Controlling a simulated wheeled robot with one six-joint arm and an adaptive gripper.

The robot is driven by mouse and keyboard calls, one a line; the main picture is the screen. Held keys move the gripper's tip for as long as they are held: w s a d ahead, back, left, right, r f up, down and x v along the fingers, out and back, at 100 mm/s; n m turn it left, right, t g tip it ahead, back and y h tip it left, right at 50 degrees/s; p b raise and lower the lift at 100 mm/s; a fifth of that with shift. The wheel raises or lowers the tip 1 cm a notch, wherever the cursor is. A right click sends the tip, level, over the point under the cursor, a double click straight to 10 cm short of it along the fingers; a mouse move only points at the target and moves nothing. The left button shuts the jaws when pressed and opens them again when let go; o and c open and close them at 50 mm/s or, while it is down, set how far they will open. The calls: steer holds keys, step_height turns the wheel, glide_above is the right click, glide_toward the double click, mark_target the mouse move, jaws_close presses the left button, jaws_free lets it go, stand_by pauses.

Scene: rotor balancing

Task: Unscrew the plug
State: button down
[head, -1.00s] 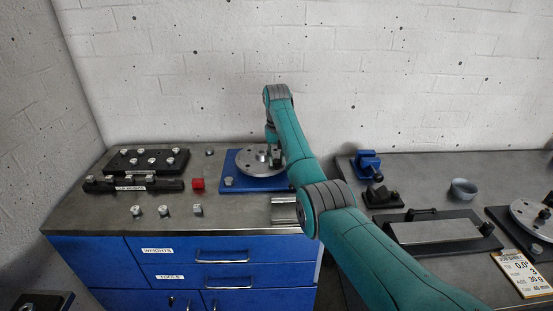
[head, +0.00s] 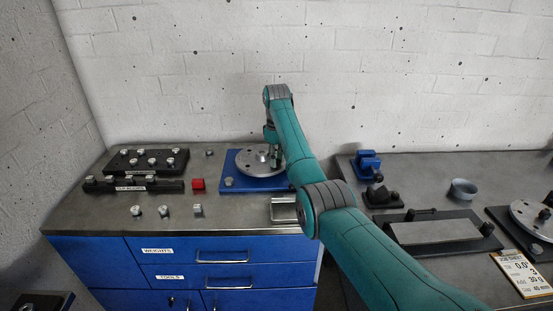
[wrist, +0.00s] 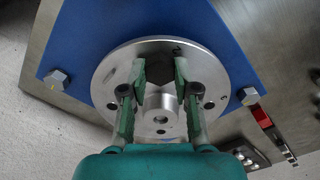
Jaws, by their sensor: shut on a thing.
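A round silver rotor disc (head: 246,167) lies on a blue base plate (head: 233,183) on the left bench. The disc fills the middle of the wrist view (wrist: 108,75), with small numbers and several holes around its raised central hub (wrist: 160,101). My gripper (wrist: 160,72) reaches down over the disc. Its two fingers are shut on a dark plug (wrist: 158,70) near the rim, beyond the hub. The plug's lower part is hidden, so I cannot tell how far it sits in the disc. In the head view my gripper (head: 276,157) is at the disc's right side, partly behind my arm.
Black racks of weights (head: 146,161) and a red block (head: 198,184) stand left of the plate. Several loose bolts lie along the bench front. Bolt heads (wrist: 56,79) rise from the plate's corners. The right bench holds a blue fixture (head: 367,163) and a cup (head: 463,189).

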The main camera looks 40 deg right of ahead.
steer(key=n, duration=0.4)
steer(key=shift+n, duration=0.3)
steer(key=n, duration=0.8)
steer(key=shift+n, duration=1.5)
steer(key=shift+n, duration=0.7)
steer(key=shift+r, duration=0.1)
steer(key=shift+r, duration=1.1)
